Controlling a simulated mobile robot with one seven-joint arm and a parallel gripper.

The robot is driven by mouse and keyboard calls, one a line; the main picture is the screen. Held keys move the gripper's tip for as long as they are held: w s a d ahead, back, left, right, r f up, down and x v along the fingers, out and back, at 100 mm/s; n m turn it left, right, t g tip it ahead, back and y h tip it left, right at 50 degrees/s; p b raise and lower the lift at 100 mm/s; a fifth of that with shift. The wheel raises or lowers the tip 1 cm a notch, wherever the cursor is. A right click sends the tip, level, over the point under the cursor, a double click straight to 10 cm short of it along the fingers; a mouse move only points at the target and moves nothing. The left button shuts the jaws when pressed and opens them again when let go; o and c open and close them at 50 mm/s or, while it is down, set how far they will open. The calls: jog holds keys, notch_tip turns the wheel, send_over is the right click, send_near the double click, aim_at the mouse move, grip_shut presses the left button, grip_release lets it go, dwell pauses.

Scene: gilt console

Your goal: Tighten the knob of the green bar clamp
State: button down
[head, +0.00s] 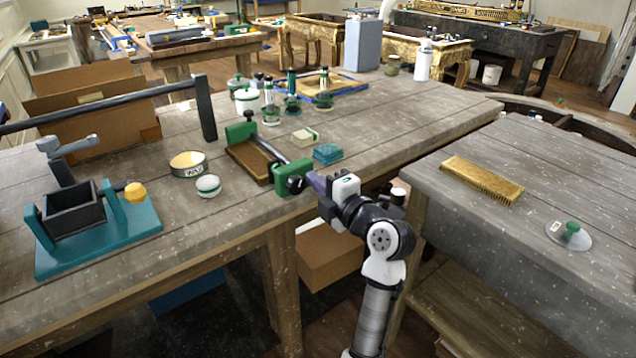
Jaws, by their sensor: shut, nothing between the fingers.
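The green bar clamp (286,171) lies on the grey wooden bench near its front edge, with a green jaw at each end of a metal bar. A brown wooden piece (251,163) lies along the bar between the jaws. The dark knob (296,184) is at the clamp's near end. My gripper (311,181) is shut with nothing held, just right of the knob. Its fingertips look very close to the knob; I cannot tell whether they touch it. My wrist rises from the lower right, beyond the bench's front edge.
A second bench at right bears a gold brush-like block (482,181).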

jog(key=shift+s+a+f+b, duration=0.3)
jog(key=shift+a+b, duration=0.2)
jog(key=shift+b, duration=0.1)
dwell(0.5)
jog(key=shift+a+f+b, duration=0.1)
jog(key=shift+f+b, duration=0.25)
jog(key=shift+b, duration=1.75)
jog(key=shift+w+d+r+b, duration=0.15)
jog(key=shift+d+b, duration=0.2)
jog(key=shift+b, duration=0.2)
jog(key=b+v, duration=0.1)
jog(key=v, duration=0.5)
jog(key=shift+d+b, duration=0.25)
jog(key=shift+b, duration=0.1)
jog(key=shift+w, duration=0.15)
jog(key=p, duration=0.4)
jog(key=r+p, duration=0.1)
jog(key=p, duration=0.3)
jog(key=shift+s+d+r, duration=0.2)
jog(key=shift+s+d, duration=0.05)
jog(key=shift+d, duration=0.05)
